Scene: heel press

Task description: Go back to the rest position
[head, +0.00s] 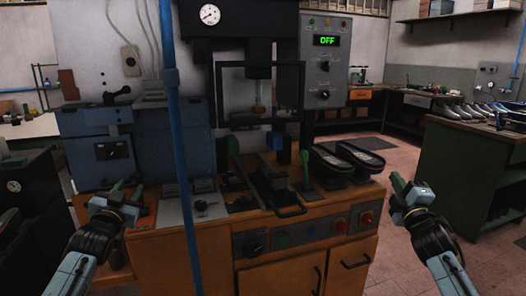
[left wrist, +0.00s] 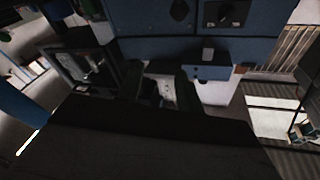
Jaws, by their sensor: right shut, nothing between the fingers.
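My left gripper (head: 128,191) is held at the left front of the press bench, in front of the blue machine. Its two green fingertips look apart, with nothing seen between them. In the left wrist view the dark fingers (left wrist: 160,90) also stand apart. My right gripper (head: 398,183) is over the floor to the right of the bench, shut and empty. The heel press (head: 261,75) stands between them at the back, with its panel display (head: 327,41) reading OFF. Both grippers are clear of the press.
A blue upright pole (head: 180,150) crosses the view near my left gripper. A green workbench (head: 460,160) stands right; the floor (head: 385,255) between is clear.

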